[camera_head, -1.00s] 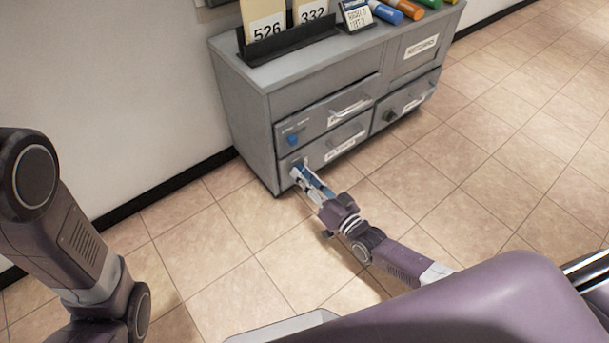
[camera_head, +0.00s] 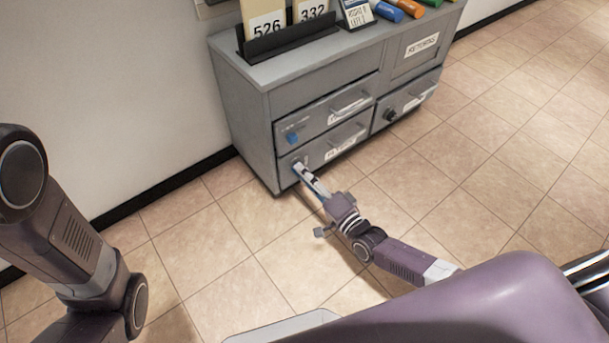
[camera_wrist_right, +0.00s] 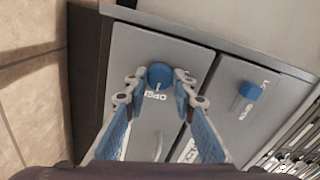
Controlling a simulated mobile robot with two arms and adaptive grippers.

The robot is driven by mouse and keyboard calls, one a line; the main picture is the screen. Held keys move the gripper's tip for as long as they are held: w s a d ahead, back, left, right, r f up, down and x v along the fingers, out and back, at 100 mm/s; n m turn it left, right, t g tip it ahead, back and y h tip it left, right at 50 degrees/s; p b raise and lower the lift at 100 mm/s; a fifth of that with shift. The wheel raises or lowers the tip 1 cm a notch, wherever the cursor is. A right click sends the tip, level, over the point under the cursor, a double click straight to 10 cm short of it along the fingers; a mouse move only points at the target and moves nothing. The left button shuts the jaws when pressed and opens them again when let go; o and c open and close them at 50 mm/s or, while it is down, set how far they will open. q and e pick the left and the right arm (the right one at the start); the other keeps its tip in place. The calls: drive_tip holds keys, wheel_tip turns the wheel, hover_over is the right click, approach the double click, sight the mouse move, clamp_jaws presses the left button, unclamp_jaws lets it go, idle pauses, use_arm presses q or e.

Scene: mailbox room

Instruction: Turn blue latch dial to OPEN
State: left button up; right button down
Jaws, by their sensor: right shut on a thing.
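A round blue latch dial (camera_wrist_right: 160,75) sits on the lower left drawer front (camera_wrist_right: 133,50), with a white OPEN label (camera_wrist_right: 155,96) beside it. A short white mark on the dial appears to face that label. My right gripper (camera_head: 300,170) reaches this drawer from the front. In the wrist view its fingertips (camera_wrist_right: 160,79) are shut on the dial, one on each side. In the head view the gripper hides the dial. A second blue dial (camera_head: 292,137) is on the drawer above; it also shows in the wrist view (camera_wrist_right: 249,91). My left gripper is out of view.
The grey cabinet (camera_head: 235,110) stands against the wall. The drawers have bar handles (camera_head: 350,103) close to my right gripper. A dark knob (camera_head: 390,115) is on the right drawer. A number-card holder (camera_head: 290,38) stands on top. The tiled floor (camera_head: 220,245) in front is clear.

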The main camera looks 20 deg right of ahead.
drive_tip(key=shift+m, duration=0.3)
drive_tip(key=c, duration=1.6)
unclamp_jaws()
drive_tip(key=v, duration=1.2)
